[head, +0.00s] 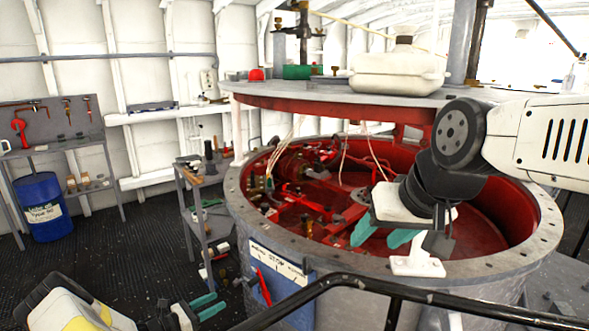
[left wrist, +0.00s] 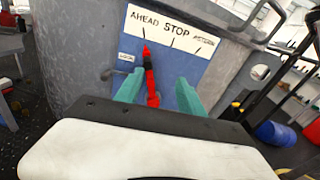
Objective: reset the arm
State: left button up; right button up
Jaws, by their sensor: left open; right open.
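A red lever (head: 263,286) is mounted on a blue panel on the outside of the round grey drum. The white plate (head: 279,262) above it reads AHEAD, STOP and a third word too blurred to read. In the left wrist view the red lever (left wrist: 150,76) leans to the AHEAD side, its tip near that mark. My left gripper (head: 206,306) is open, left of the panel and apart from the lever. In its wrist view the lever shows between the two teal fingers (left wrist: 160,93). My right gripper (head: 384,236) is open and empty above the drum's near rim.
The drum (head: 238,215) has a red interior with pipes and fittings. A black rail (head: 345,281) crosses the front. A grey shelf cart (head: 206,222) stands left of the drum. A blue barrel (head: 43,207) is at far left. The dark floor (head: 120,250) between is clear.

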pick_arm(q)
jog(key=s+d+r+m+g+y, duration=0.15)
jog(key=d+r+m+g, duration=0.35)
jog(key=r, duration=0.5)
jog(key=s+d+r+m+g+y, duration=0.1)
jog(key=s+d+r+m+g, duration=0.15)
jog(key=r+m, duration=0.55)
jog(key=s+d+r+m+g+y, duration=0.2)
jog(key=d+r+m+g, duration=0.15)
jog(key=r, duration=0.95)
jog(key=s+d+r+m+t+y, duration=0.1)
jog(key=s+r+m+t+y, duration=0.1)
jog(key=s+r+m, duration=0.3)
jog(key=s+d+r+m+t+y, duration=0.1)
jog(key=s+r+m+t+y, duration=0.2)
jog(key=s+r, duration=0.9)
jog(key=s+m+y, duration=0.1)
jog(key=s+m, duration=0.2)
jog(key=s, duration=0.3)
jog(key=shift+d+r+t, duration=0.25)
jog(key=shift+d+t, duration=0.05)
jog(key=shift+d, duration=0.05)
jog(key=shift+m, duration=0.25)
